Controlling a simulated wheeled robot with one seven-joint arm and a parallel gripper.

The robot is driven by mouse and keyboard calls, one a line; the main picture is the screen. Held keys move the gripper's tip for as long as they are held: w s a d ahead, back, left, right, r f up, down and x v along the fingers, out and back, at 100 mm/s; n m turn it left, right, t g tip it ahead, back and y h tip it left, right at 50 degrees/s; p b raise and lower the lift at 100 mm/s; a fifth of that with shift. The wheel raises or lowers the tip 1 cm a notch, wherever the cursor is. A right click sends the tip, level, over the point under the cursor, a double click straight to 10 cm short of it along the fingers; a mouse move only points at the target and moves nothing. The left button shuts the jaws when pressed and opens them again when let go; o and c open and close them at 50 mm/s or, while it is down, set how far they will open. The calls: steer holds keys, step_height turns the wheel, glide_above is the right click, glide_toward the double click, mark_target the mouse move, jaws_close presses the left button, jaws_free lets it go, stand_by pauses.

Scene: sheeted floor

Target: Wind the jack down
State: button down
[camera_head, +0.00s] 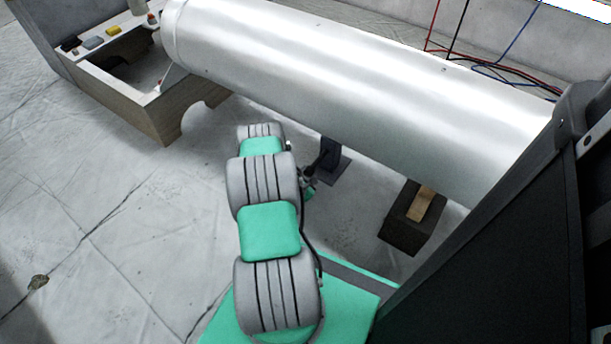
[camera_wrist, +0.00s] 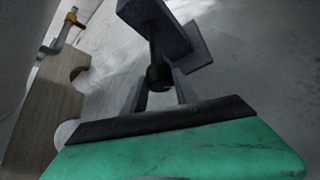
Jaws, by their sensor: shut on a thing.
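The jack (camera_head: 330,158) is a small dark device on a flat plate on the floor, under the large silver cylinder (camera_head: 350,75). Whether its top touches the cylinder is hidden. In the wrist view, the jack (camera_wrist: 156,12) shows a dark body with a rod ending in a round black knob (camera_wrist: 159,77). My gripper (camera_head: 310,178) reaches the jack's near side from the left. In the wrist view, my gripper's grey fingers (camera_wrist: 160,93) sit on either side of the knob end, shut on it. The fingertips are partly hidden by the knob and the dark edge in front.
A dark block with a wooden piece on top (camera_head: 401,232) stands under the cylinder to the right. A wooden frame (camera_head: 158,115) with small items on it stands at upper left. Red, black and blue cables (camera_head: 500,70) lie behind.

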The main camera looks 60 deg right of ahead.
steer(key=n+g+b, duration=0.1)
steer(key=f+n+g+b, duration=0.1)
steer(key=shift+w+y+b, duration=0.3)
steer(key=shift+w, duration=0.1)
steer(key=n+g+b, duration=0.1)
steer(key=g+b, duration=0.1)
steer(key=b, duration=0.1)
steer(key=shift+w+d+n+g, duration=0.1)
steer(key=shift+w+n+g, duration=0.05)
steer(key=shift+n+g, duration=0.2)
steer(key=shift+r+n+g, duration=0.25)
steer(key=shift+n+g, duration=0.4)
steer(key=shift+r+n+g+p, duration=0.2)
steer(key=shift+n+g+p, duration=0.2)
steer(key=shift+n+g, duration=0.5)
steer(key=c, duration=1)
jaws_free()
steer(key=shift+o, duration=0.2)
